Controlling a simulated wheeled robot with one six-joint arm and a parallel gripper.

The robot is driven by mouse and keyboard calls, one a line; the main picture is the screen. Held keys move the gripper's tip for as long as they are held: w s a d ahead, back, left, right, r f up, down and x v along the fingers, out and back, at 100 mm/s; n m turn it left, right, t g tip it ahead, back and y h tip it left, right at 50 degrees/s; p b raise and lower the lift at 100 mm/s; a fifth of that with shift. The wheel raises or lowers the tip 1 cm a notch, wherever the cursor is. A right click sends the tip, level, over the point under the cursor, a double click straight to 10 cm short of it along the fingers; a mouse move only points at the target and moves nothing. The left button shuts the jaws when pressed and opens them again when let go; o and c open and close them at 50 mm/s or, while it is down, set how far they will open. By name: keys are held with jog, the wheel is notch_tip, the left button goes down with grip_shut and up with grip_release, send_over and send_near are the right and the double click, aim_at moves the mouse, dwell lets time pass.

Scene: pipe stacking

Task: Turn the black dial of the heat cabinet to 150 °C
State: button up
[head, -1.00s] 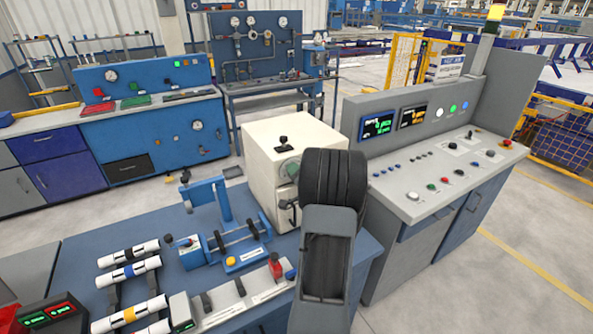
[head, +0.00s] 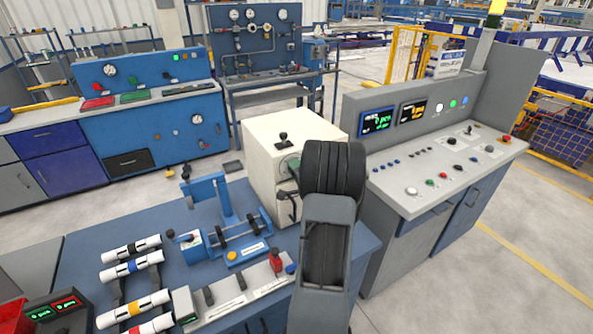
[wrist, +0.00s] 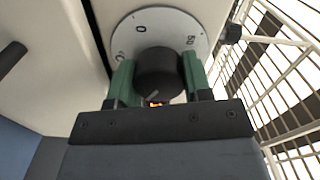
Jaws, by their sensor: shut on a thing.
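The heat cabinet (head: 268,150) is a cream box at the back right of the blue bench, and it also fills the wrist view (wrist: 60,40). Its black dial (wrist: 160,72) sits on a round pale scale plate (wrist: 165,27). On the plate I read a "0" near the top and "50" at the upper right; other marks are partly hidden. My gripper (wrist: 156,80) has its two green fingers on either side of the dial, shut on it. In the head view my arm hides the dial and most of the gripper.
A dark handle (wrist: 12,57) sticks out at the left in the wrist view. A white wire rack (wrist: 275,80) is close on the right. A blue clamp fixture (head: 235,235) and several white pipes (head: 135,268) lie on the bench. A grey control console (head: 440,160) stands to the right.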

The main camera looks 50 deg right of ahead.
jog(key=o, duration=0.9)
jog(key=b+v, duration=0.2)
jog(key=v, duration=1.2)
jog(key=shift+b, duration=0.35)
jog(key=shift+w, duration=0.1)
